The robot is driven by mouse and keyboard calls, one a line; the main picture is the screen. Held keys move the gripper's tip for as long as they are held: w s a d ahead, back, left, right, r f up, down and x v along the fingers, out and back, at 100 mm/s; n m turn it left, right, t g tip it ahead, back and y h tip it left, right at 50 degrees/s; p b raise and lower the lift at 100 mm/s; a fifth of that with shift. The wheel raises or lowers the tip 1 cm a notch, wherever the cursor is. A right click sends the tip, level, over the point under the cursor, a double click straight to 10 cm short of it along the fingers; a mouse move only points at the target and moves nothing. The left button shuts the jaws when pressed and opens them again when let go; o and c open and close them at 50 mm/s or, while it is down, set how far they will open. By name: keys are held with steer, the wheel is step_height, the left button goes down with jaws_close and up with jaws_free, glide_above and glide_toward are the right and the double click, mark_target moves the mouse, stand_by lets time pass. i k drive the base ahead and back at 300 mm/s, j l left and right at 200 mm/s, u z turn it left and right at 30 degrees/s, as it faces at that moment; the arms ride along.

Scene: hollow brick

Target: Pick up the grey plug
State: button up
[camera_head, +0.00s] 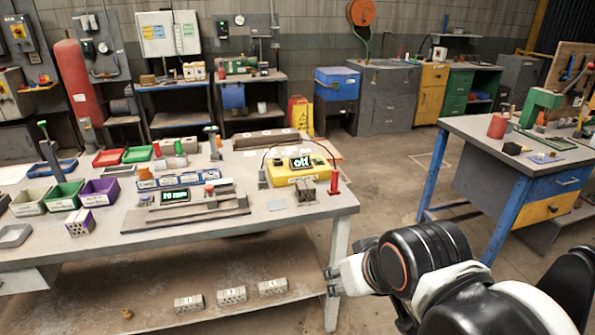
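I cannot pick out a grey plug with certainty. Small grey pieces on the workbench (300,222) are too small to identify. A grey hollow brick (80,228) with a purple mark stands near the bench's front left, and another hollow brick (307,190) stands by the yellow box (285,177) at the right. My gripper (331,281) is right of the bench's front right leg area, below the tabletop and apart from the small parts on top. Its fingers are small and seen from the side, so their opening is unclear. I see nothing held in it.
Green (63,196) and purple (100,192) bins stand at the bench's left. Numbered hollow bricks (231,295) lie on the lower shelf. A red-handled upright tool (333,178) stands near the right edge. A second bench (480,140) is at right, with open floor between.

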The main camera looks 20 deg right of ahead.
mark_target(262, 172)
steer(key=i+u, duration=0.3)
steer(key=i, duration=0.5)
steer(key=i+l+u, duration=0.25)
steer(key=i, duration=0.5)
steer(key=j, duration=0.1)
